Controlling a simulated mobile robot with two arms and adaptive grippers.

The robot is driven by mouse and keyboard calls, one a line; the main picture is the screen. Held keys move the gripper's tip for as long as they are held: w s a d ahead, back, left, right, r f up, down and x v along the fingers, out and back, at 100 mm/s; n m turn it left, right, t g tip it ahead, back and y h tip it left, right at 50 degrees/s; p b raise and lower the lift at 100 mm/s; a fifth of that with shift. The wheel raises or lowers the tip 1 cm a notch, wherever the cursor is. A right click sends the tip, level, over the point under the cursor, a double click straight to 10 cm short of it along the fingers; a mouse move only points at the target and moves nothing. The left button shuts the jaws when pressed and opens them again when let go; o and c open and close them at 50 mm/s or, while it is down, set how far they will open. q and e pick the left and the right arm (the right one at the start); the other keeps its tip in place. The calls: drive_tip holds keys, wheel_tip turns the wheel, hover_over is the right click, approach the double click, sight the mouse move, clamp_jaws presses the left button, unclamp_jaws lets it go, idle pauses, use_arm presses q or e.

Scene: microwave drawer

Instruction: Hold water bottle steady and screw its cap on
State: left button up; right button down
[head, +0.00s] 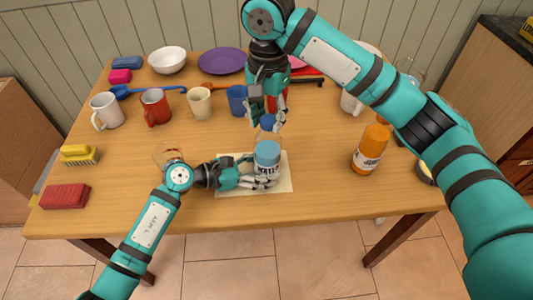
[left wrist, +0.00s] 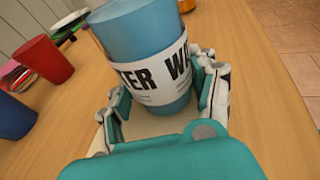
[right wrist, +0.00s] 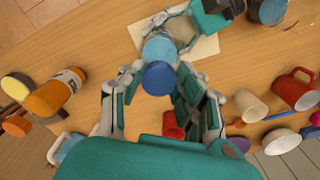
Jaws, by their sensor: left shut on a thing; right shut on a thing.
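The water bottle (head: 267,157), light blue with a white lettered label, stands upright on a pale mat (head: 285,183). My left gripper (head: 262,181) is shut around its lower part. The bottle also shows between the fingers in the left wrist view (left wrist: 150,60). My right gripper (head: 267,118) points down above and slightly behind the bottle, shut on the darker blue cap (head: 267,122). In the right wrist view the cap (right wrist: 158,77) is between the fingers and partly overlaps the bottle (right wrist: 158,47). How far the cap is from the bottle top is hard to tell.
An orange bottle (head: 370,149) stands to the right. Several mugs and cups, including a red mug (head: 155,106) and blue cup (head: 237,99), line the back. A white bowl (head: 167,60) and purple plate (head: 222,61) are farther back. The front table area is clear.

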drive_tip(key=m, duration=0.6)
drive_tip(key=shift+d, duration=0.25)
drive_tip(key=c, duration=1)
unclamp_jaws()
drive_tip(key=shift+a, duration=0.1)
drive_tip(key=shift+a+n, duration=0.1)
drive_tip(key=shift+n, duration=0.6)
drive_tip(key=n, duration=1.5)
drive_tip(key=shift+n, duration=0.3)
drive_tip(key=n, duration=0.5)
drive_tip(key=shift+n, duration=0.4)
